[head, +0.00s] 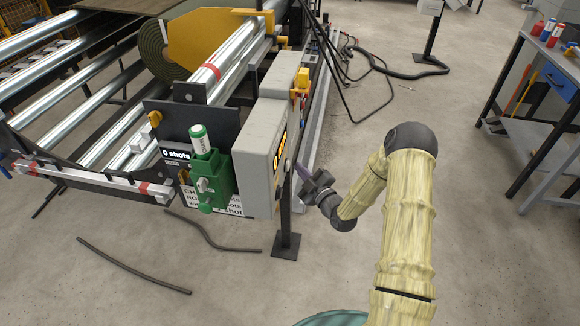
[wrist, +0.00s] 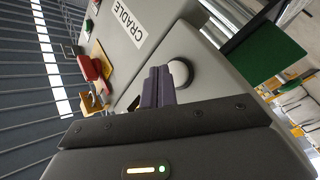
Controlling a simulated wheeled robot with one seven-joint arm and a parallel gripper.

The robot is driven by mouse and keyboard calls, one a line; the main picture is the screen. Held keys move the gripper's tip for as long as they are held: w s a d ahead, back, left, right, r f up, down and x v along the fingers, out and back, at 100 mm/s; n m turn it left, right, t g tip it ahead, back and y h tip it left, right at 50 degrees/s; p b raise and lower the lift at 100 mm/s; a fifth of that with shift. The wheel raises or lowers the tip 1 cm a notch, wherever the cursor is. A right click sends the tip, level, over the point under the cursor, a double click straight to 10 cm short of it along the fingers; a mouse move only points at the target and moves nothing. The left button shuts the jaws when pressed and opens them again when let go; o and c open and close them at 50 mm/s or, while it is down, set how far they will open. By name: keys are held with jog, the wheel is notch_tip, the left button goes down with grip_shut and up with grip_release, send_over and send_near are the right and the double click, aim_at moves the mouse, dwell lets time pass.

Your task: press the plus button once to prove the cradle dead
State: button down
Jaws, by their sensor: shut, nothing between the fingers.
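A grey control box (head: 262,150) stands on a post at the machine's near end, with an orange display (head: 280,148) seen nearly edge-on. My gripper (head: 300,170) is at the box's right-hand face. In the wrist view my gripper (wrist: 158,72) is shut and empty, its two dark fingers together and pointing at the box face. A round pale button (wrist: 180,72) sits just right of the fingertips. I cannot tell whether the fingers touch the face or the button. No plus mark is readable, and the fingers hide part of the face.
A grey box labelled CRADLE (wrist: 125,28) with a red knob (wrist: 95,68) adjoins the control box. A green holder (head: 208,180) with a white-and-green marker hangs left of it. Black cables (head: 375,65) lie behind. A workbench (head: 545,110) stands right; open floor lies between.

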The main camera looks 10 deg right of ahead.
jog(key=d, duration=0.1)
jog(key=s+d, duration=0.1)
jog(key=d, duration=0.1)
jog(key=d+b, duration=0.1)
jog(key=shift+s+d, duration=0.3)
jog(key=shift+d, duration=0.1)
dwell(0.8)
